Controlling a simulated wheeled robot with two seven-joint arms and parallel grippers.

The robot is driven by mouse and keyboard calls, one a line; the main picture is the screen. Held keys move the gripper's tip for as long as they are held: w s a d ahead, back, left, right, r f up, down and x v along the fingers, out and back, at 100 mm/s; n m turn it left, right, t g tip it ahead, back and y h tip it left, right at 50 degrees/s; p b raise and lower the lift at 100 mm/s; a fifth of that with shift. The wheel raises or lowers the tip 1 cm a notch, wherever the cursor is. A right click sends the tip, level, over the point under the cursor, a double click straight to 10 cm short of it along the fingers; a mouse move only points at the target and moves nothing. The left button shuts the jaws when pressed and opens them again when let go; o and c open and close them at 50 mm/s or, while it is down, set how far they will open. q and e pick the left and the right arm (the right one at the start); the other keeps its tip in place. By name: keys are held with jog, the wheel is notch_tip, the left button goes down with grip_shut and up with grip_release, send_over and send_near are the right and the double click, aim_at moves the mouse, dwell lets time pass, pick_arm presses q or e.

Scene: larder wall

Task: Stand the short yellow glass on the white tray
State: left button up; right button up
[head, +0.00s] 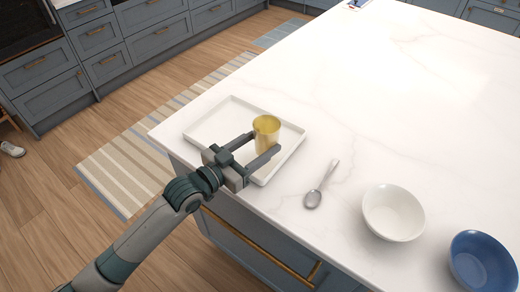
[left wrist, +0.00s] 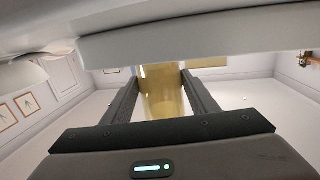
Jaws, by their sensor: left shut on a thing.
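The short yellow glass (head: 266,125) is upright over the right part of the white tray (head: 212,112). My left gripper (head: 265,143) reaches in from the tray's near side and is shut on the glass, one finger on each side. The left wrist view also shows the yellow glass (left wrist: 163,92) between the two dark fingers of my left gripper (left wrist: 163,78). I cannot tell whether the glass's base touches the tray or is slightly above it. My right gripper is not in view.
The tray lies near the corner of the white marble counter (head: 380,110). A spoon (head: 321,186), a white bowl (head: 393,213) and a blue bowl (head: 482,262) are to its right. The counter behind is largely clear. A striped rug (head: 130,165) lies on the floor at left.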

aim_at(258, 154)
pick_arm(q)
notch_tip(258, 154, down, 2)
jog(key=shift+f, duration=0.25)
jog(key=shift+f, duration=0.25)
jog(key=o, duration=1.3)
